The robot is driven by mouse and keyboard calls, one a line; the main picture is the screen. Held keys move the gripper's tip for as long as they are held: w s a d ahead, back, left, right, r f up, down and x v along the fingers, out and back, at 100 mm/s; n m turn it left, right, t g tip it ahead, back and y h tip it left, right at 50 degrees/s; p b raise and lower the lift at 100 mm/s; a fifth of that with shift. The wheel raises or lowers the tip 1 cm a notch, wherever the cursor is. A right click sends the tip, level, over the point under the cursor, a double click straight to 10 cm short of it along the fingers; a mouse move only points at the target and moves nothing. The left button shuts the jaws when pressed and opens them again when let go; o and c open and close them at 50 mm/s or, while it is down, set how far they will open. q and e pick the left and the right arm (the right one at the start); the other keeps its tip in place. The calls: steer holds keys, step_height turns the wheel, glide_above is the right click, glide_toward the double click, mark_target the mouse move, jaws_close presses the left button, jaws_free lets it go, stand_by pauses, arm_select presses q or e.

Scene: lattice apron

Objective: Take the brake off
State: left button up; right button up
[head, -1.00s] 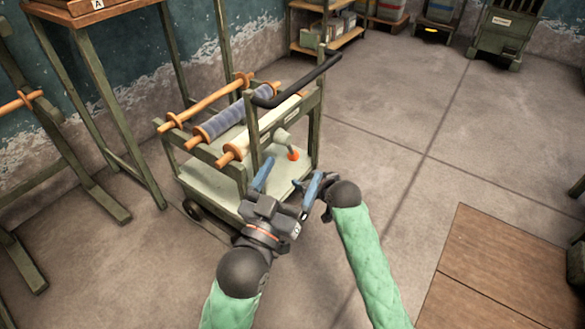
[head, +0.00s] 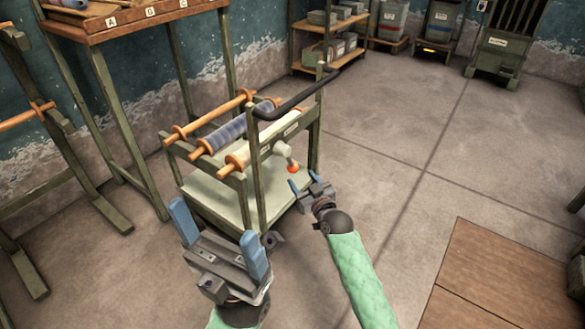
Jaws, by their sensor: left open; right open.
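A grey-green cart (head: 257,196) stands in the middle of the head view. A pale lever (head: 282,149) with an orange-red knob (head: 293,168) sticks out at its right end, below the top rolls; it looks like the brake. My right gripper (head: 304,183) is open and empty just below and right of the knob, its blue fingers pointing toward the cart. I see no clear contact with the knob. My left gripper (head: 220,237) is open and empty in front of the cart, nearer to me and further left, apart from the lever.
A black push handle (head: 297,100) rises over the cart's right end. Several rolls, one a blue roll (head: 236,129), lie across its top. A wooden-topped stand (head: 150,20) is behind left. Floor (head: 400,150) to the right is clear up to a brown panel (head: 500,280).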

mark_target(295, 171)
steer(key=shift+b+x, duration=1.05)
steer(key=shift+x, duration=2.75)
jaws_close()
